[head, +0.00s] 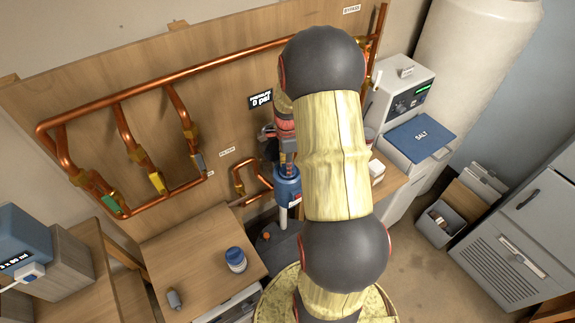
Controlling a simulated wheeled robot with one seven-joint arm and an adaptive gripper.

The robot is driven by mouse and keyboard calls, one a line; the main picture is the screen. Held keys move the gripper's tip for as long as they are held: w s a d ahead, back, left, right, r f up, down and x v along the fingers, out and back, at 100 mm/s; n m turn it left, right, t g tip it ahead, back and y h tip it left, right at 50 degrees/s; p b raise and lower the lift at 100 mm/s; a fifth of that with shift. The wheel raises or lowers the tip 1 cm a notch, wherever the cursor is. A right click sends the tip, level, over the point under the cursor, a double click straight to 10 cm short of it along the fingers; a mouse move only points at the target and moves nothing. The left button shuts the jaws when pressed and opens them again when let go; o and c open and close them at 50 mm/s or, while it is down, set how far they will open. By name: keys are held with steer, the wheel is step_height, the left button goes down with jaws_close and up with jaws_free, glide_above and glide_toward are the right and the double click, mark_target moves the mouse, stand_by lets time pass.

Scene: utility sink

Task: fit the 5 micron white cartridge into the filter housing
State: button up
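A blue housing part (287,188), which looks like the filter housing, is at the end of the copper pipe loop on the wooden board. A narrow white upright piece (283,216) shows below it; I cannot tell whether this is the cartridge. My gripper (288,163) is just above the blue part, at the end of my yellow-sleeved arm. The arm partly covers it, and its fingers are too small and hidden to read. A blue and white round container (236,260) stands on the wooden bench. No 5 micron label is readable.
Copper pipes (120,130) with coloured valves run across the board. A small grey object (173,299) lies on the bench (195,245). The softener cabinet with a blue SALT lid (421,138) stands right of my arm. Bare floor (415,265) shows at lower right.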

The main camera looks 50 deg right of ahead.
step_height(320, 180, up, 12)
steer(key=w+a+r+n+t, duration=0.1)
steer(key=w+a+r+n, duration=0.1)
steer(key=a+r+n, duration=0.55)
steer(key=s+a+r+n+t, duration=0.1)
steer(key=s+a+r+n, duration=0.2)
steer(key=a+n, duration=0.3)
steer(key=s+a+r+n+t, duration=0.2)
steer(key=s+a+n, duration=0.3)
steer(key=a, duration=0.6)
steer(key=s+a+r+n+t, duration=0.1)
steer(key=s+a+r+n, duration=0.3)
steer(key=a+n, duration=0.3)
steer(key=shift+s+a+r+t+p, duration=0.15)
steer(key=shift+a+r+t+p, duration=0.2)
steer(key=shift+a, duration=0.65)
steer(key=shift+f+n, duration=0.1)
steer(key=shift+n, duration=0.15)
